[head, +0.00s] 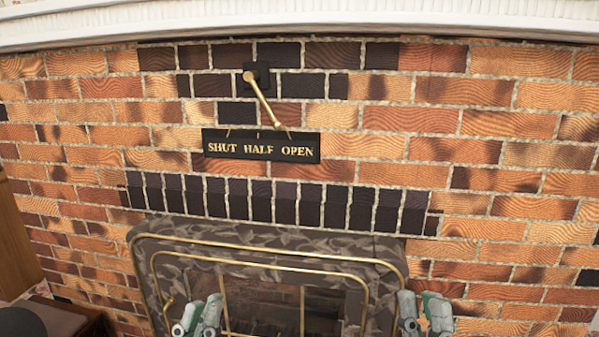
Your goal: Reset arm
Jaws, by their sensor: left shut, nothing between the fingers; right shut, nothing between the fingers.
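A brass lever (262,98) is mounted on a small black plate (256,75) high on the brick wall. It slants down to the right, its free end near the tick above OPEN. A black sign (261,157) below it reads SHUT HALF OPEN. My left gripper (198,316) is at the bottom, left of centre, in front of the fireplace screen. My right gripper (425,314) is at the bottom, right of centre, by the right edge of the screen. Both are shut and empty, well below the lever and apart from it. My arms are mostly out of frame.
A brass-framed fireplace screen (262,240) with a patterned surround stands at the bottom centre. A white mantel (300,22) crosses the top. Dark furniture (62,318) sits in the lower left corner. The wall around the lever is unobstructed.

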